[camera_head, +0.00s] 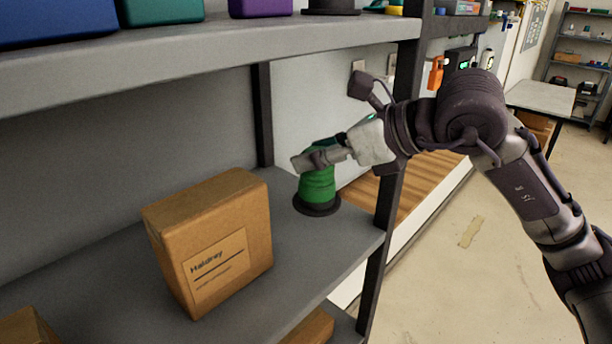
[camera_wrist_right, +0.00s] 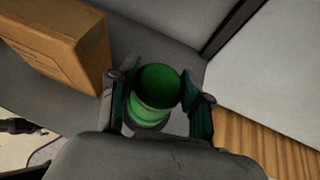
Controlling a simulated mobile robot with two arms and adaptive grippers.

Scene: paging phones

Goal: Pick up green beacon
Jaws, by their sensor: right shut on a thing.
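The green beacon (camera_head: 318,188) has a green ribbed body on a dark round base. In the head view it stands upright at the right end of the middle shelf (camera_head: 350,240), and I cannot tell whether its base touches the shelf. My right gripper (camera_head: 312,160) reaches in from the right and is shut on the upper part of the beacon. In the right wrist view the beacon (camera_wrist_right: 155,95) sits between the two fingers, one on each side. My left gripper is not in view.
A cardboard box (camera_head: 212,240) stands on the shelf left of the beacon. A dark shelf post (camera_head: 388,200) is close to my right arm. The upper shelf (camera_head: 200,72) holds blue, green and purple bins. A white table (camera_head: 540,97) stands farther back.

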